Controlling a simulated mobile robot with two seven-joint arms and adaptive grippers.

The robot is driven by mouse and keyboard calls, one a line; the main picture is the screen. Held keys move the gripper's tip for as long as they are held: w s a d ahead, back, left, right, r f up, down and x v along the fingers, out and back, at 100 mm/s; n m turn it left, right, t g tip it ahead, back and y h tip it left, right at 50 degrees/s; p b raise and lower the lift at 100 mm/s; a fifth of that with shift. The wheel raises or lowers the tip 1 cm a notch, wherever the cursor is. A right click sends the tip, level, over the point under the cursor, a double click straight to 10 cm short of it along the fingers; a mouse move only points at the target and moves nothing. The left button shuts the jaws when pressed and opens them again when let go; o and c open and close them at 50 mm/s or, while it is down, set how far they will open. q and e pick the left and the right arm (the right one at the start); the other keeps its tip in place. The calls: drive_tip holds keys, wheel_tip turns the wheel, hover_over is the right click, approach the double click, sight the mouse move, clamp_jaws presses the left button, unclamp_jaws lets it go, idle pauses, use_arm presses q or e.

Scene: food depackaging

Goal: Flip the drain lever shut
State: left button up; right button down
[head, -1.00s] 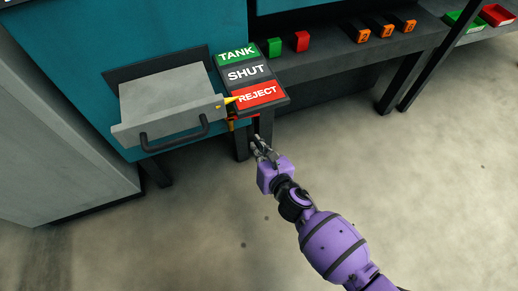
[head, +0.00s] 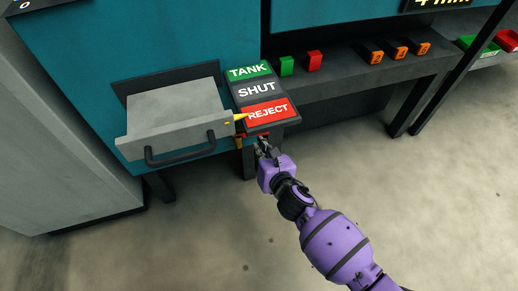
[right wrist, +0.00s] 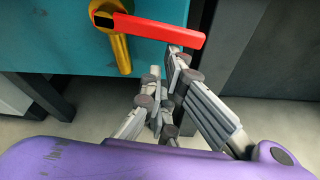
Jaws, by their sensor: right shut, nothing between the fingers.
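The drain lever (right wrist: 160,30) is a red bar on a brass pipe (right wrist: 121,52) in the right wrist view. It extends to the right from its pivot, slightly downward. In the head view it is mostly hidden under the sign panel (head: 257,90), which reads TANK, SHUT and REJECT from top to bottom. A yellow pointer (head: 240,116) points at REJECT. My right gripper (head: 264,146) is shut and empty just below the panel's front end. In the right wrist view its fingertips (right wrist: 164,65) are close beneath the lever's free end; I cannot tell whether they touch. My left gripper is out of view.
A grey drawer-like tray (head: 175,112) with a black handle juts out left of the panel. A dark shelf (head: 345,75) at right carries green, red and orange blocks. Table legs stand below; the floor (head: 400,200) in front is clear.

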use_arm(q)
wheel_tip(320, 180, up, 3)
drive_tip(key=p, duration=0.3)
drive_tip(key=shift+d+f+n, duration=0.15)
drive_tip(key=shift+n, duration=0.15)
use_arm(e)
drive_tip(key=shift+w+d+r+n+h, duration=0.2)
drive_tip(key=shift+d+r+n+h, duration=0.25)
drive_tip(key=shift+r+n+h, duration=0.35)
